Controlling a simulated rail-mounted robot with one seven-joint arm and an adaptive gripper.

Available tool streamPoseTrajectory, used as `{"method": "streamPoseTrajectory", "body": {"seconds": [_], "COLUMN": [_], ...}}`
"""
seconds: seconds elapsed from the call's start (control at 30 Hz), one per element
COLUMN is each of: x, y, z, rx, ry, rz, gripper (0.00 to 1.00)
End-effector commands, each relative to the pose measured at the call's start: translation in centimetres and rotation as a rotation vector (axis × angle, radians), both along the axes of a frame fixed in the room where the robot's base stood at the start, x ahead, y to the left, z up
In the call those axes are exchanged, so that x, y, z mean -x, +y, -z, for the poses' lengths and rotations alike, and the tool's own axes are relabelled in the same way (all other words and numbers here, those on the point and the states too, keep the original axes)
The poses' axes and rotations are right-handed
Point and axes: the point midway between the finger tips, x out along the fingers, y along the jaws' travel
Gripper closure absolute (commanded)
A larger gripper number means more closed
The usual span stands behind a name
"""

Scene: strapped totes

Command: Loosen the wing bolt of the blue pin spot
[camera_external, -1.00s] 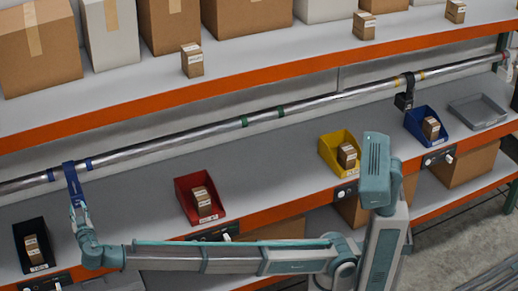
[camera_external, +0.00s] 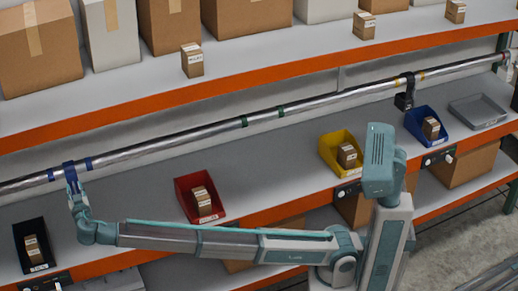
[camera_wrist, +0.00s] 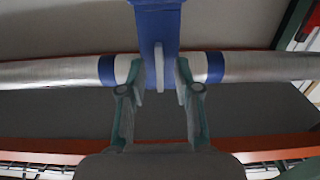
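The blue clamp of the pin spot (camera_external: 70,172) is around the silver pipe at the far left of the external view, between blue tape bands. In the wrist view the blue clamp (camera_wrist: 158,28) crosses the pipe at the top centre. A thin, pale blue upright tab, seemingly the wing bolt (camera_wrist: 159,68), shows below it. My gripper (camera_external: 74,198) is just below the clamp. In the wrist view my gripper (camera_wrist: 159,78) is open, one fingertip on each side of the tab, with visible gaps. The lamp body cannot be made out.
The silver pipe (camera_external: 190,136) runs beneath the upper orange-edged shelf. A black fixture (camera_external: 405,92) hangs at its right.

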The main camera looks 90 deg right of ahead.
Motion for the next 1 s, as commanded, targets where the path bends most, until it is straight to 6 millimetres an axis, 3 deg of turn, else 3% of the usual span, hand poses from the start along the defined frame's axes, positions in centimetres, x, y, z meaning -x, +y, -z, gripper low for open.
{"method": "streamPoseTrajectory", "body": {"seconds": [0.3, 0.5, 1.0], "x": [-0.13, -0.12, -0.15], "y": [-0.25, -0.24, -0.22], "z": [0.03, 0.01, 0.10], "rx": [0.000, 0.000, 0.022], "ry": [0.000, 0.000, 0.041], "rz": [-0.001, 0.000, 0.000], "gripper": [0.68, 0.99, 1.00]}}
